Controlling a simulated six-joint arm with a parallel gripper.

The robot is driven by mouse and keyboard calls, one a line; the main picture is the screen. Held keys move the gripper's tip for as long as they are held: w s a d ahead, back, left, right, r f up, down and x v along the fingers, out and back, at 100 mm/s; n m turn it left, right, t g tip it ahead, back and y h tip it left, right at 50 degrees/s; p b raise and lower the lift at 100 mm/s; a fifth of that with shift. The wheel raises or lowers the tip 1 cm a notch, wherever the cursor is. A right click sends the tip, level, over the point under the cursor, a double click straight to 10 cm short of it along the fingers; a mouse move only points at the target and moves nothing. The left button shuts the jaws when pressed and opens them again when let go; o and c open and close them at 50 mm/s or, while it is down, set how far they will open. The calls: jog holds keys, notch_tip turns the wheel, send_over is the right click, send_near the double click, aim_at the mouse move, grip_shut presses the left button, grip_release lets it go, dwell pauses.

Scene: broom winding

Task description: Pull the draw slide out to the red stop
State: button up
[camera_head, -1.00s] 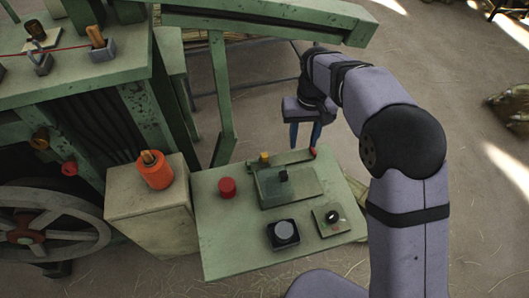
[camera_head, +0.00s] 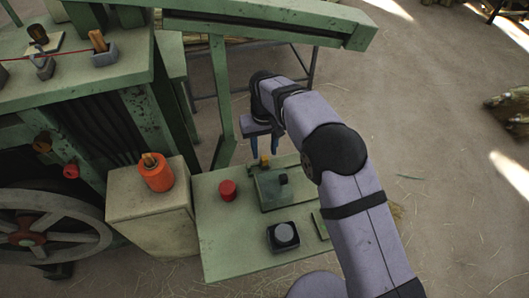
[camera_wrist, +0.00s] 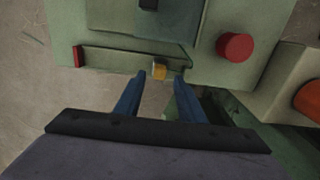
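A red button (camera_head: 228,190) is left of the rail. A green raised plate with a black knob (camera_head: 284,179) and a dark round button (camera_head: 284,235) are nearer the front. A green beam (camera_head: 265,25) crosses behind my gripper.

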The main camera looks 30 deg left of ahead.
aim_at(265, 158)
jog(key=shift+f+p, duration=0.45)
jog(key=shift+f, duration=1.3)
jog(key=shift+c, duration=0.2)
grip_shut()
jog(key=w+d+b, duration=0.2)
jog(key=w+d, duration=0.9)
jog(key=shift+r, duration=0.1)
jog(key=shift+o, duration=0.2)
grip_release()
jog(key=shift+w+d, duration=0.1)
